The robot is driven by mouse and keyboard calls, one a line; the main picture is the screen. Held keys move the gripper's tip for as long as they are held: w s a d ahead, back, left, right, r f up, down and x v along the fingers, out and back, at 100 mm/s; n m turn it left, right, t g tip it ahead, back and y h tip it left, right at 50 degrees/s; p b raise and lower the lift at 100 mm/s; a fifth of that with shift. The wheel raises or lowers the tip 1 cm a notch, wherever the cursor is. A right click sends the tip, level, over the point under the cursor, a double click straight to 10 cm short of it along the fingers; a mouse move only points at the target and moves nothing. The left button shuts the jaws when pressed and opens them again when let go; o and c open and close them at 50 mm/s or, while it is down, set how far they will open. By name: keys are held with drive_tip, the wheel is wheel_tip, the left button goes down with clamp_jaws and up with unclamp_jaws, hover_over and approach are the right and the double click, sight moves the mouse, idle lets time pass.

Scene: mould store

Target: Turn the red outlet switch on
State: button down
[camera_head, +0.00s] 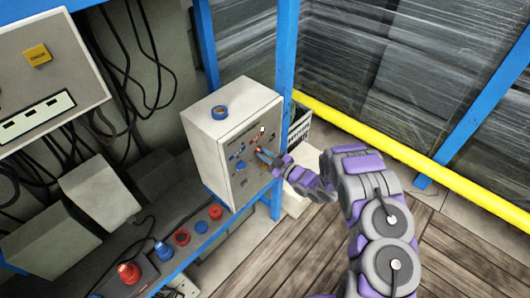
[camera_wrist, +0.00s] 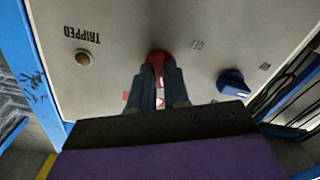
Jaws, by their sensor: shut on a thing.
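The red outlet switch (camera_wrist: 158,58) is a red knob on the pale panel of a box, at the upper middle of the wrist view. My gripper (camera_wrist: 160,75) is shut on it, with one finger on each side. The fingers hide the lower part of the knob, so its setting is hard to read. In the head view my gripper (camera_head: 262,154) reaches the front of the grey control box (camera_head: 209,134) from the right.
A blue knob (camera_wrist: 232,83) sits right of the red switch, near "OFF" lettering. A brown button (camera_wrist: 83,58) lies left by "TRIPPED" lettering. A yellow rail (camera_head: 400,150) runs behind my arm.

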drive_tip(key=m+p, duration=0.2)
drive_tip(key=m, duration=0.3)
drive_tip(key=shift+f, duration=0.1)
idle(0.4)
drive_tip(key=c, duration=1.1)
unclamp_jaws()
drive_tip(key=shift+d, duration=0.1)
drive_tip(key=v, duration=1.7)
drive_tip(key=shift+s+d, duration=0.1)
